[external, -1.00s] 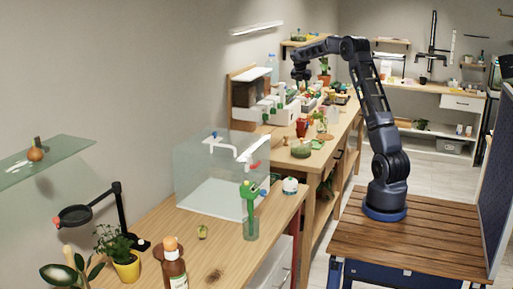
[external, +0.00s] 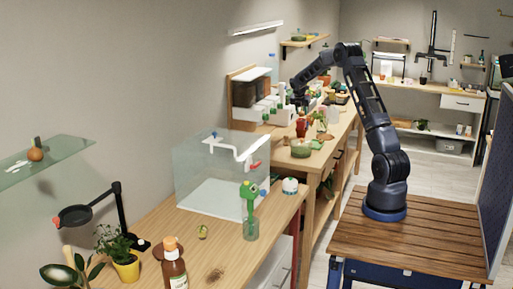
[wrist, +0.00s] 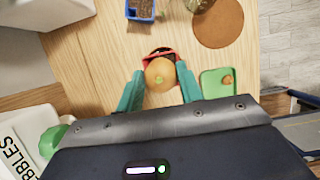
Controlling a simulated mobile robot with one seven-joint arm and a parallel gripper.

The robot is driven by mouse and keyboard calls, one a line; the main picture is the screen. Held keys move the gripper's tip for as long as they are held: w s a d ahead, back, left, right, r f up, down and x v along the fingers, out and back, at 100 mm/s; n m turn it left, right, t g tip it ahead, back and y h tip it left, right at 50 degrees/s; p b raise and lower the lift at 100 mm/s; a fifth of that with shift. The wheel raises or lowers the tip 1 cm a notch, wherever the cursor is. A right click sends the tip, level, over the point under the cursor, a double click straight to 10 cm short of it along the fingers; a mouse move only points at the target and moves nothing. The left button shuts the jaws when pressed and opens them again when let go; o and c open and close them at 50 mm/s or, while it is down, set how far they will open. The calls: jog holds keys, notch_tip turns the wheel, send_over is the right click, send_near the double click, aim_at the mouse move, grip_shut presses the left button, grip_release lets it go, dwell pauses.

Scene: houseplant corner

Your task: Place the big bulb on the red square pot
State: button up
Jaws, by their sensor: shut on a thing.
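The big bulb (wrist: 159,75) is round and tan-orange in the wrist view. My gripper (wrist: 160,69) has its two teal fingers shut on either side of it. The red square pot (wrist: 174,56), with a dark inside, shows just beyond and beneath the bulb. The bulb covers the pot's near part, and I cannot tell whether they touch. In the external view my gripper (external: 300,101) is low over the far workbench, just above the red pot (external: 301,127); the bulb is not clear there.
A green tray (wrist: 209,91) with a small bulb (wrist: 227,81) lies right of the pot. A blue pot (wrist: 140,14) and a round brown mat (wrist: 218,24) are beyond it. White bins (external: 282,116) stand along the wall side. Bare wood lies left of the pot.

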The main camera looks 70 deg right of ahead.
jog(key=shift+f, duration=1.15)
jog(key=shift+f, duration=0.1)
jog(key=o, duration=1)
jog(key=shift+c, duration=0.2)
